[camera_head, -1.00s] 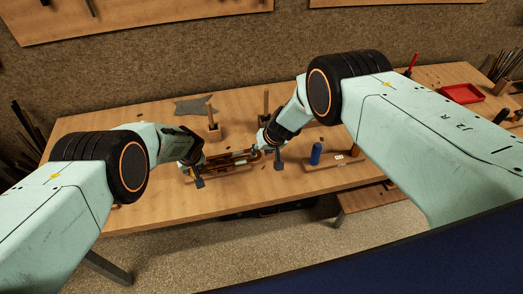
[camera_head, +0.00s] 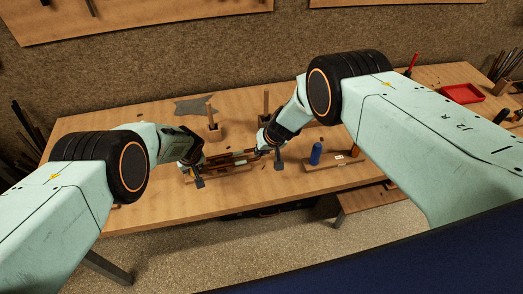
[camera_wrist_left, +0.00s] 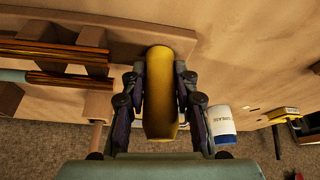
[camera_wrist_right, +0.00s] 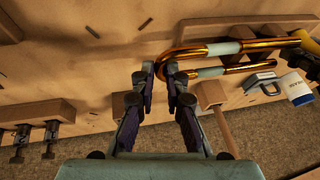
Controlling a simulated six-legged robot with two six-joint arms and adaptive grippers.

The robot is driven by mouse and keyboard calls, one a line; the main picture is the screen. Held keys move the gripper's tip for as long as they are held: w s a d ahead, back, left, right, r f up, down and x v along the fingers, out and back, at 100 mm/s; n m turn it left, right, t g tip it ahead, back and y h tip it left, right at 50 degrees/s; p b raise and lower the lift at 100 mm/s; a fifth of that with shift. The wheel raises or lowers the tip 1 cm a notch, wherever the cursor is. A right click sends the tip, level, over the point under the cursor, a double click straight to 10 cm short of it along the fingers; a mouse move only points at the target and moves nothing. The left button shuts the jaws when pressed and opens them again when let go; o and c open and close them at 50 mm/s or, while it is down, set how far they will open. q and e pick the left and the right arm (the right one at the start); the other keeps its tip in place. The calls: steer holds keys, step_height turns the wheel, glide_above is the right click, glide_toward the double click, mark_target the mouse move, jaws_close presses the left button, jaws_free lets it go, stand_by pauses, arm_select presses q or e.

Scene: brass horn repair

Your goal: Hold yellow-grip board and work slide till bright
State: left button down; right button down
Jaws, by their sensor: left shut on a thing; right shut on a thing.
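A brass slide with two parallel tubes (camera_head: 238,155) lies across wooden supports on the bench. My left gripper (camera_wrist_left: 158,82) is shut around the thick yellow grip (camera_wrist_left: 159,108) at one end of the board (camera_wrist_left: 125,37). The tubes show beside it in the left wrist view (camera_wrist_left: 60,52). My right gripper (camera_wrist_right: 160,76) is shut on the slide's curved end, beyond the pale sections on both tubes (camera_wrist_right: 222,48). In the head view, the left gripper (camera_head: 196,174) and the right gripper (camera_head: 273,157) stand at opposite ends of the work; their fingers partly hide the contacts.
Wooden posts on blocks (camera_head: 214,132) stand behind the work, beside a grey cloth (camera_head: 195,104). A blue bottle (camera_head: 316,155) stands on a board at right. A red tray (camera_head: 461,93) lies farther right. A labelled white container (camera_wrist_left: 222,122) is near the left gripper.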

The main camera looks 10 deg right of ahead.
steer(key=shift+a, duration=1.95)
steer(key=c, duration=1.4)
jaws_free()
steer(key=shift+o, duration=0.2)
steer(key=shift+d+r, duration=0.1)
steer(key=v, duration=1.2)
